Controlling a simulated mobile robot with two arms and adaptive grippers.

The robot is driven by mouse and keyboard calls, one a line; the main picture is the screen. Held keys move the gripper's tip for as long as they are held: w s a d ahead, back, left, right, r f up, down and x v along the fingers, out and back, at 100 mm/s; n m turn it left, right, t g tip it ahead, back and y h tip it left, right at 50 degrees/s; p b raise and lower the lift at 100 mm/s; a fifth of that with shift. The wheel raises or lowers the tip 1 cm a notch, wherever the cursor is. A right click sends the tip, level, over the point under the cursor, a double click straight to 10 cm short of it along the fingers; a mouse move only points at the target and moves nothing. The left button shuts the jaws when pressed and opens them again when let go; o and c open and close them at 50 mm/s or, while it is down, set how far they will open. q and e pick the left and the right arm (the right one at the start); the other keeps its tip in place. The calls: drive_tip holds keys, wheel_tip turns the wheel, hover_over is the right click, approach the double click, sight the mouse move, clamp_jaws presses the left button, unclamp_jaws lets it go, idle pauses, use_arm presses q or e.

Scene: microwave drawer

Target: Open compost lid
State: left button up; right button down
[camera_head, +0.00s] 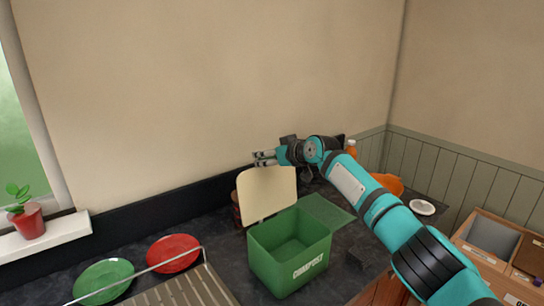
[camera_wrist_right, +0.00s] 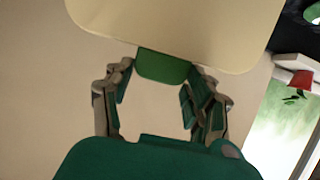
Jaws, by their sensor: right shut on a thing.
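The green compost bin (camera_head: 284,274), marked COMPOST, stands on the dark counter with its top open and its inside visible. A cream lid panel (camera_head: 266,194) stands about upright at the bin's back left edge. The panel fills the top of the right wrist view (camera_wrist_right: 175,20), with a green tab (camera_wrist_right: 162,66) on its edge. My right gripper (camera_head: 264,158) is at the panel's top edge, its fingers on either side of the green tab in the wrist view, shut on it. My left gripper is not in view.
A green flat panel (camera_head: 327,211) lies at the bin's right. A red plate (camera_head: 173,253), a green plate (camera_head: 103,281) and a dish rack (camera_head: 185,290) are at the left. An orange object (camera_head: 387,184) and a white dish (camera_head: 422,207) lie behind my right arm. The wall is close behind.

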drive_tip(key=shift+w+a, duration=0.2)
idle(0.4)
drive_tip(key=shift+c, duration=2)
unclamp_jaws()
drive_tip(key=shift+s+d, duration=0.1)
drive_tip(key=shift+d, duration=0.05)
drive_tip(key=v, duration=1.1)
drive_tip(key=shift+s+r, duration=0.25)
drive_tip(key=shift+r, duration=0.05)
